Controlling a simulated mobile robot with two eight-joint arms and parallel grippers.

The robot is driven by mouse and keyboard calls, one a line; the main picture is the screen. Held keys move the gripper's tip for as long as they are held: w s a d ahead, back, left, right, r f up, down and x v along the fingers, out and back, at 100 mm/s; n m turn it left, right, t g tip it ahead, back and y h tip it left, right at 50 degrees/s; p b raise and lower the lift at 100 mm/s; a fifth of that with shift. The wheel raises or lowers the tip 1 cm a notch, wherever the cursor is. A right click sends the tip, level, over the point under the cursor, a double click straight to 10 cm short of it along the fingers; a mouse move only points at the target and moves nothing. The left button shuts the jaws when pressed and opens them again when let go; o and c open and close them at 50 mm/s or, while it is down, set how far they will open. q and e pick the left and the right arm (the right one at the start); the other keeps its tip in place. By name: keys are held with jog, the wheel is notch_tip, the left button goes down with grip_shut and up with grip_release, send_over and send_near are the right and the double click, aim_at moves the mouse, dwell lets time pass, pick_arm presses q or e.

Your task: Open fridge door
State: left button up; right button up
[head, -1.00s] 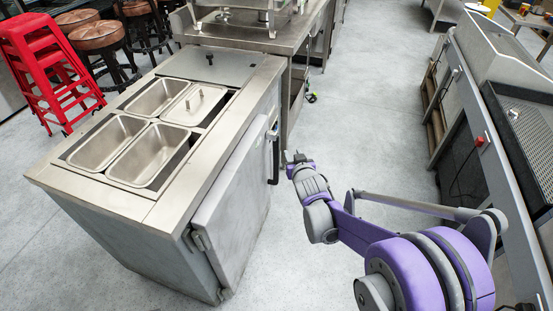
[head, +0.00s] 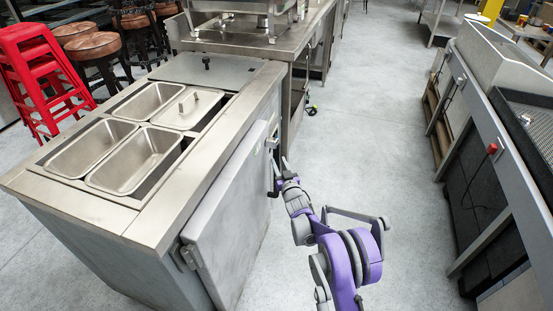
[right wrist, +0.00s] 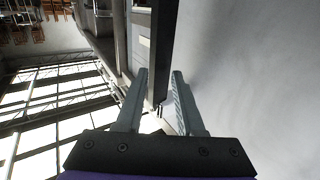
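The fridge is a steel counter unit (head: 150,228) with pans set in its top, at the left in the head view. Its grey door (head: 232,205) is on the right side, lying close along the body, with a hinge at the near end. A dark upright handle (head: 275,178) is at the door's far end. It also shows in the right wrist view as a dark bar (right wrist: 163,45). My right gripper (head: 283,168) is at the handle. Its fingers (right wrist: 159,75) are apart, with the bar between them; firm contact is not visible. My left gripper is not in view.
A steel worktable (head: 262,38) adjoins the fridge's far end. Red stools (head: 40,75) stand at the far left. A counter row (head: 490,150) runs along the right. The grey floor (head: 385,120) between is clear.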

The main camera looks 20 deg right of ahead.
aim_at(277, 159)
jog(key=shift+w, duration=1.95)
grip_shut()
